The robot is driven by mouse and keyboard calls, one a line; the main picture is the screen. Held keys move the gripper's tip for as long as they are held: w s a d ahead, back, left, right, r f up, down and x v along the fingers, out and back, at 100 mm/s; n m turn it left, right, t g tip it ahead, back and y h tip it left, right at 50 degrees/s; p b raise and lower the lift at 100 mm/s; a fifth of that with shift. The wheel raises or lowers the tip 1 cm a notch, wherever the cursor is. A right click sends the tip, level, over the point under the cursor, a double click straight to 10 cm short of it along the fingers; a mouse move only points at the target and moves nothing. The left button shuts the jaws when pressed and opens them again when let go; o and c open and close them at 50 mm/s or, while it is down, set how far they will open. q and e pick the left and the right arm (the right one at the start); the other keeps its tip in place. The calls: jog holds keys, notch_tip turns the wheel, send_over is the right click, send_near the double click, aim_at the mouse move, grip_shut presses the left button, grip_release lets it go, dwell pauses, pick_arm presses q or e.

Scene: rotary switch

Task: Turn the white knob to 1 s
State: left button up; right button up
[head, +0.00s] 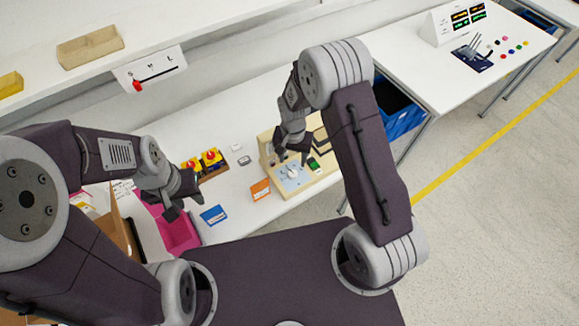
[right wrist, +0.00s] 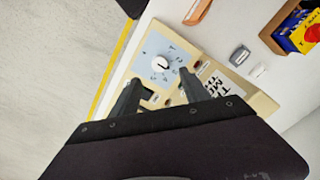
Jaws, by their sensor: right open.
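The white knob (head: 292,173) sits on a light blue dial plate on the beige timer box (head: 325,176) on the bench. In the right wrist view the white knob (right wrist: 160,64) shows clearly, with marks around it too small to read surely. My right gripper (head: 293,155) is over the box; in the right wrist view its two fingers (right wrist: 160,92) are apart, short of the knob and not touching it. My left gripper (head: 182,199) is over the pink tray, away from the box; its finger gap is too small to tell.
A pink tray (head: 178,236) lies at the left. A blue crate (head: 398,108) is below the bench at the right.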

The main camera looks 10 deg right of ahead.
aim_at(293, 173)
notch_tip(293, 173, down, 8)
jog(key=shift+w+d+f+p, duration=0.1)
jog(key=shift+w+d+p, duration=0.05)
jog(key=shift+p, duration=0.75)
jog(key=shift+f, duration=0.45)
jog(key=c, duration=0.3)
grip_shut()
